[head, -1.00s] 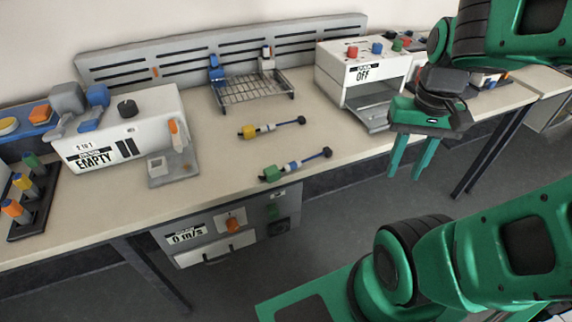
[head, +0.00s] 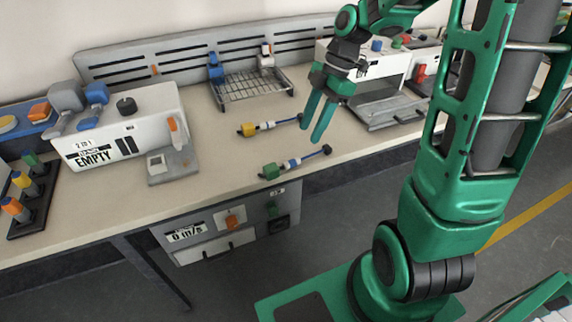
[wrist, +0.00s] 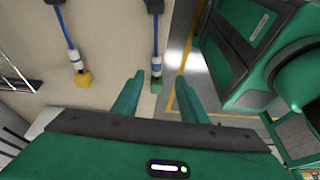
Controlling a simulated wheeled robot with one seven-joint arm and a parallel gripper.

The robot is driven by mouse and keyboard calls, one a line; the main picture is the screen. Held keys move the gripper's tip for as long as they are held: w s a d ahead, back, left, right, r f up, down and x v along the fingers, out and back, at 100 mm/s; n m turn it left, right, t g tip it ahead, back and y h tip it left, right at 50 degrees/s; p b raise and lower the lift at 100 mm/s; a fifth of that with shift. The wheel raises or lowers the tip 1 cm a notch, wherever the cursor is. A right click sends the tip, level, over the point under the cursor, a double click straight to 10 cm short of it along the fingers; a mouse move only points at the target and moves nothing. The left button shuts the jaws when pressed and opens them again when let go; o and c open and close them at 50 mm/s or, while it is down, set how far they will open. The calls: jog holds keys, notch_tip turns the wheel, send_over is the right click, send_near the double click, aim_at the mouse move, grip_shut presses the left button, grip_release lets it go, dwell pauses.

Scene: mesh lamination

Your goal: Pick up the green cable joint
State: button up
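The green cable joint (head: 270,171) lies near the front edge of the bench, with a white and blue sleeve and a blue cable running right to a black end. In the wrist view the green cable joint (wrist: 157,88) shows between my finger tips, beyond them, with its cable running up. My gripper (head: 318,118) is open and empty, pointing down, above and to the right of the joint in the head view. In the wrist view my gripper (wrist: 160,85) has its two fingers spread apart.
A yellow cable joint (head: 249,130) lies behind the green one; it shows at left in the wrist view (wrist: 83,78). A wire rack (head: 252,88) stands behind. A white machine marked EMPTY (head: 125,130) is at left. The bench between is clear.

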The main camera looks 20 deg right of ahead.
jog(key=n, duration=0.1)
send_over(291, 161)
jog(key=d, duration=0.2)
jog(key=shift+n, duration=0.4)
jog(key=f, duration=0.5)
jog(key=shift+w+d+f, duration=0.2)
jog(key=shift+w+f, duration=0.15)
jog(key=shift+f, duration=0.05)
jog(key=shift+a+x, duration=0.2)
jog(key=shift+x, duration=1.05)
jog(key=shift+a+x, duration=0.15)
jog(key=shift+x, duration=1.1)
jog(key=shift+s+r, duration=0.15)
grip_shut()
